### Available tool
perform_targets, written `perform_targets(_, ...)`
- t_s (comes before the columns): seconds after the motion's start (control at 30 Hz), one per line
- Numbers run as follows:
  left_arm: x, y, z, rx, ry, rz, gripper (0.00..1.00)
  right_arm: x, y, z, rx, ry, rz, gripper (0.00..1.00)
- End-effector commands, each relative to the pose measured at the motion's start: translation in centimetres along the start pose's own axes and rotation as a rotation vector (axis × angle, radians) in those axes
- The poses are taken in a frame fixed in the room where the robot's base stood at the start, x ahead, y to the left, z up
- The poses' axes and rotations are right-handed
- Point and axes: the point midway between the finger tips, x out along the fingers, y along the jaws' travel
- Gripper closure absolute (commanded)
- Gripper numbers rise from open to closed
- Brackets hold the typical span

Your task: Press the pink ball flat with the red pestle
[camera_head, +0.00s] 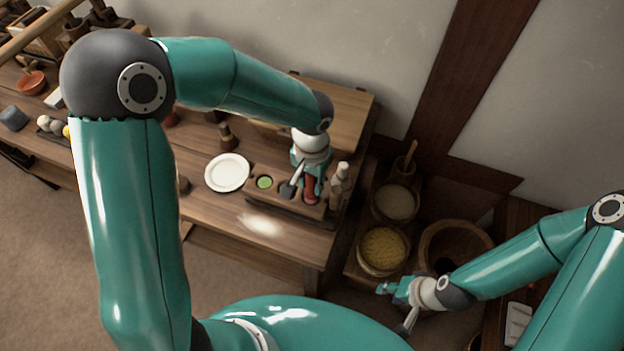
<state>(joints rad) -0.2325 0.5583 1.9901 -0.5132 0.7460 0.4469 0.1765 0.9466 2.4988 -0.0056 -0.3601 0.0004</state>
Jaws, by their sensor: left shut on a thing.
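My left gripper (308,182) is over the right part of the wooden block on the table, shut on the red pestle (311,190). The pestle points down at the block; whether its lower end touches anything is hard to tell. I make out no pink ball; the gripper and my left arm hide parts of the block and table. A flat green round (264,182) sits in the left part of the wooden block (284,204). My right gripper (391,290) is away from the table, near the yellow grain, with nothing visible in it; its fingers are too small to read.
A white plate (228,173) lies left of the block. Small pale bottles (341,178) stand close on its right. Tubs of yellow grain (383,250) and pale meal (396,202) stand beyond the table's right end. Bare tabletop lies in front of the plate.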

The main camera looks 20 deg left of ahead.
Motion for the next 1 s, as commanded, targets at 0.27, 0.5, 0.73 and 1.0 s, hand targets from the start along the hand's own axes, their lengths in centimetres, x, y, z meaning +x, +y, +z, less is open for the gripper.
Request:
perform_targets(0.27, 0.6, 0.0, 0.0, -0.001, 0.0, 0.0, 1.0, 0.6, 0.2, 0.0, 0.0, 0.0, 0.0, 0.6)
perform_targets(0.5, 0.3, 0.0, 0.0, 0.0, 0.001, 0.0, 1.0, 0.7, 0.3, 0.0, 0.0, 0.0, 0.0, 0.6)
perform_targets(0.73, 0.8, 0.0, 0.0, -0.001, 0.0, 0.0, 1.0, 1.2, 0.5, 0.0, 0.0, 0.0, 0.0, 0.6)
perform_targets(1.0, 0.9, -0.1, 0.0, -0.001, 0.0, 0.0, 1.0, 1.6, 0.6, 0.0, 0.0, 0.0, 0.0, 0.6)
